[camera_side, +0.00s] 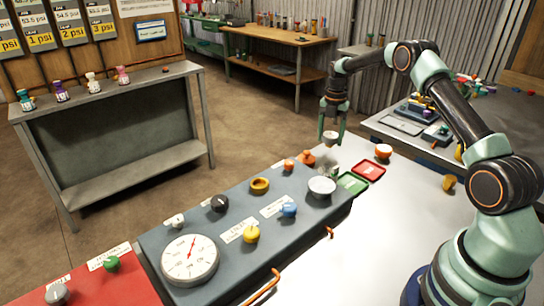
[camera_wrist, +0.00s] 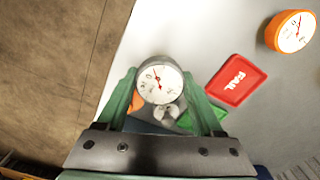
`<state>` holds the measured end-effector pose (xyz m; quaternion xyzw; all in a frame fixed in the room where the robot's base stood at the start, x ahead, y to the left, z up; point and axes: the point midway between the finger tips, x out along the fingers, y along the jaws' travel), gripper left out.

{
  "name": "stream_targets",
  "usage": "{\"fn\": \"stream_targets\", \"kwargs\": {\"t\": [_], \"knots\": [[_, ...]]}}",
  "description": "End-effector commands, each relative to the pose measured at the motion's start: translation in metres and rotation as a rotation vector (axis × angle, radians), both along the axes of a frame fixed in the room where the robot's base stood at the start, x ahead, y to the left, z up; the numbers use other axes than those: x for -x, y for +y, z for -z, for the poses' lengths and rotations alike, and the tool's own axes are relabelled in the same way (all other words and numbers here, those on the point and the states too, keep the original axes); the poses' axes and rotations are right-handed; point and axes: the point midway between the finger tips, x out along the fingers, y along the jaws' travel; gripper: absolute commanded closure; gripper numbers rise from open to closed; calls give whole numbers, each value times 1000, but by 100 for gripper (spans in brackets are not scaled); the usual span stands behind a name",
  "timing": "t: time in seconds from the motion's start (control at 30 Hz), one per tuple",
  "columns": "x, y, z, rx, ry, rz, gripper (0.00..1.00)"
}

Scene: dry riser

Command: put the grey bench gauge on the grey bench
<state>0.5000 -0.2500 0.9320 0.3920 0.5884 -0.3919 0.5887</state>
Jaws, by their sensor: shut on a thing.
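A small round gauge with a white dial and red needle is between my gripper's fingers; this grey gauge (camera_side: 330,138) shows in the side view and its dial faces the camera in the wrist view (camera_wrist: 158,80). My gripper (camera_side: 331,134) is shut on it and holds it in the air, beyond the far edge of the white table. The fingers also show in the wrist view (camera_wrist: 163,98). The grey bench (camera_side: 115,90), with a lower shelf, stands at the left in the side view, well apart from my gripper. Several small coloured items stand along its top's back edge.
A blue-grey panel (camera_side: 215,222) with a large dial and knobs runs along the white table (camera_side: 410,195). A green tray (camera_side: 352,184), a red FAIL tray (camera_side: 369,170) and an orange gauge (camera_side: 384,151) lie nearby. Bare floor (camera_side: 250,130) separates the bench from the table.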

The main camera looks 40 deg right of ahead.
Motion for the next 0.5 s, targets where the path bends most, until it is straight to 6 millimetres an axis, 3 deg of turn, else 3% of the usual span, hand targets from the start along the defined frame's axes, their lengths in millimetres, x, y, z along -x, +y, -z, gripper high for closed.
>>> {"fn": "stream_targets", "kwargs": {"t": [0.3,0.5], "knots": [[0,0,39,0,0,0,100],[0,0,40,1,-1,0,100]]}}
